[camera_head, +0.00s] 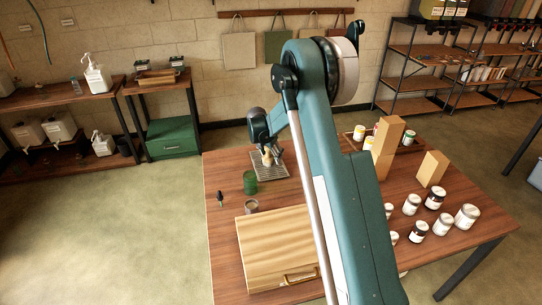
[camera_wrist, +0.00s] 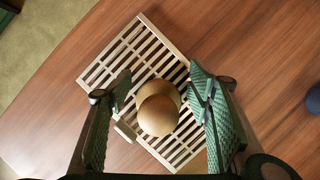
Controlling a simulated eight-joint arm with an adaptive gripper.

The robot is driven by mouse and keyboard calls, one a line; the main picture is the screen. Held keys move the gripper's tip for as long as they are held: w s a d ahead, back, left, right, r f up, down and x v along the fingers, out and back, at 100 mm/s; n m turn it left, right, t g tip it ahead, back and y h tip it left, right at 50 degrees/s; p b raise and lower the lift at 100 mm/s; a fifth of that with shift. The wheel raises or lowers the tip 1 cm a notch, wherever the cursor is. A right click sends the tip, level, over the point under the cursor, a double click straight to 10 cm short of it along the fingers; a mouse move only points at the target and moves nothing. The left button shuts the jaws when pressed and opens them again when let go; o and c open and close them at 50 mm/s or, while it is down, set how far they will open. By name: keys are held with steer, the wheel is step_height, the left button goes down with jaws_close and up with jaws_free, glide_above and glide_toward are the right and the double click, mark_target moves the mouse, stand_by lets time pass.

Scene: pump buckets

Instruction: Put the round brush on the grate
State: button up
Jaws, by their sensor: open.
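The grate (camera_head: 271,171) is a pale slatted rack lying on the brown wooden table at its far left part. It fills the middle of the wrist view (camera_wrist: 108,68). The round brush (camera_wrist: 158,108), with a tan rounded wooden top, is over the grate's slats and looks upright on it; its underside is hidden. In the head view the brush (camera_head: 266,158) shows small beneath my gripper (camera_head: 271,151). In the wrist view my gripper (camera_wrist: 160,88) is open, with one green ridged finger on each side of the brush. Gaps show between the fingers and the wood.
A green cup (camera_head: 250,183), a small dark item (camera_head: 220,198), a ring (camera_head: 251,206) and a wooden case (camera_head: 275,250) are in front of the grate. Cardboard boxes (camera_head: 432,169) and several jars (camera_head: 412,204) stand on the right. Bare tabletop lies around the grate.

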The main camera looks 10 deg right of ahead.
mark_target(267, 161)
steer(key=p+v, duration=0.1)
steer(key=v, duration=1.1)
steer(key=shift+r, duration=0.1)
stand_by(0.5)
steer(key=s+r+m+t+y, duration=0.1)
steer(key=s+r+m, duration=0.6)
steer(key=s+r, duration=0.55)
steer(key=s+r+m+t+y, duration=0.1)
steer(key=s+r+m, duration=0.65)
steer(key=s, duration=0.75)
steer(key=s+a+f+m+t+y, duration=0.1)
steer(key=s+m, duration=1.1)
steer(key=s, duration=1.8)
steer(key=shift+a+t, duration=0.25)
steer(key=shift+t, duration=0.25)
